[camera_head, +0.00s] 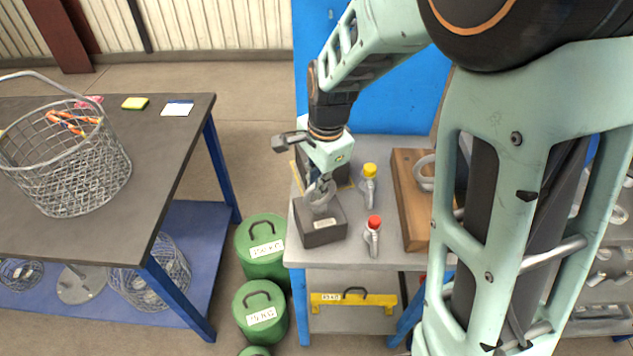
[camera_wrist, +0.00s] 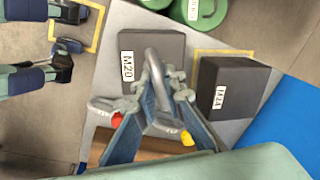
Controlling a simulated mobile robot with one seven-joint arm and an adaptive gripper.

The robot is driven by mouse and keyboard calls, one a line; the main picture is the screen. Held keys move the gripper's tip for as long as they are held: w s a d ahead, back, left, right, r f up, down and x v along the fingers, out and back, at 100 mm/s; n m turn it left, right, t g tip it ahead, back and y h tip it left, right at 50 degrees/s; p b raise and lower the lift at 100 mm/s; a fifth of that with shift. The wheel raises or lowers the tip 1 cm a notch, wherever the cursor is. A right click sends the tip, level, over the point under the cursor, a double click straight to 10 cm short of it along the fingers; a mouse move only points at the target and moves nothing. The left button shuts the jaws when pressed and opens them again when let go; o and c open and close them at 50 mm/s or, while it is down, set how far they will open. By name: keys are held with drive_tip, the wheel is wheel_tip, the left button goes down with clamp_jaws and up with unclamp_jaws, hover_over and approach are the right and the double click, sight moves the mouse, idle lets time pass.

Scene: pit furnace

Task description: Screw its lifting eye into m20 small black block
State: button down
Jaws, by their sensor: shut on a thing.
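The small black block labelled M20 (camera_wrist: 140,45) sits on the grey bench top; in the head view it is the dark block (camera_head: 320,234) near the bench's front left corner. My gripper (camera_head: 324,184) points down above it. In the wrist view its fingers (camera_wrist: 166,88) are shut on a grey metal lifting eye (camera_wrist: 152,62). In the head view the eye (camera_head: 320,200) stands at the top of the block. Its shank and the hole are hidden, so I cannot tell how far it is in.
A second black block, apparently labelled M24 (camera_wrist: 236,88), stands close behind. Green weights (camera_head: 264,250) stand on the floor left of the bench.

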drive_tip(key=shift+w+d+r+m, duration=0.1)
drive_tip(key=shift+w+d+m, duration=0.2)
drive_tip(key=shift+m, duration=0.3)
drive_tip(key=shift+a+r+m+p, duration=0.1)
drive_tip(key=shift+m+p, duration=0.35)
drive_tip(key=shift+m, duration=0.15)
drive_tip(key=c, duration=2)
unclamp_jaws()
drive_tip(key=shift+w, duration=0.1)
drive_tip(key=shift+c, duration=0.2)
drive_tip(key=shift+o, duration=0.5)
drive_tip(key=shift+f, duration=0.2)
drive_tip(key=shift+s, duration=0.2)
